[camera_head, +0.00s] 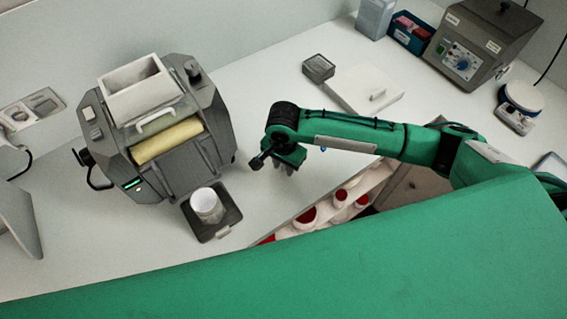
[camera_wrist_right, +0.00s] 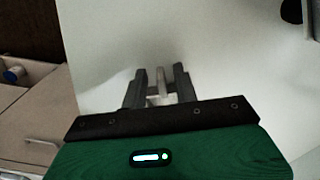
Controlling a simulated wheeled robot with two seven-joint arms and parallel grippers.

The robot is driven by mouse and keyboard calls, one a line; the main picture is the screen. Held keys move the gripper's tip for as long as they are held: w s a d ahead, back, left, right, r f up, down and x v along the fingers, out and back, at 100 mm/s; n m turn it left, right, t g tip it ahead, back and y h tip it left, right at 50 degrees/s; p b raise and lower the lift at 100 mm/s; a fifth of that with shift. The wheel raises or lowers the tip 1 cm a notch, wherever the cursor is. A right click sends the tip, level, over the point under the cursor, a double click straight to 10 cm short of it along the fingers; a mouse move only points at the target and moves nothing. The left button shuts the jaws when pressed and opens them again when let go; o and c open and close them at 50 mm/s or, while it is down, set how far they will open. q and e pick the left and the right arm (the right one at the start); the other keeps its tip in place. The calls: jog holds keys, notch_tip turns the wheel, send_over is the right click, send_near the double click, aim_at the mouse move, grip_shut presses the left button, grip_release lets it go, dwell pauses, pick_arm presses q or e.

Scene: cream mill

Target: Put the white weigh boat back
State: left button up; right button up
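No white weigh boat can be picked out with certainty. My right gripper (camera_head: 284,166) is over the bare white counter, right of the mill, pointing down. In the right wrist view its two dark fingers (camera_wrist_right: 160,80) stand apart with pale counter between them. A white cup (camera_head: 207,204) stands on a dark tray (camera_head: 227,218) in front of the mill, left of the gripper. My left gripper is not in view.
The grey mill (camera_head: 177,145) with a cream roller stands left. A drawer (camera_head: 386,178) holding red-and-white containers lies below the right arm. A white flat box (camera_head: 363,87), a small grey box (camera_head: 318,68) and a round-topped device (camera_head: 521,105) stand behind. Counter around the gripper is clear.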

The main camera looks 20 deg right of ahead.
jog(key=shift+r, duration=0.15)
notch_tip(320, 180, up, 12)
jog(key=b, duration=0.2)
jog(key=shift+b, duration=0.35)
dwell(0.4)
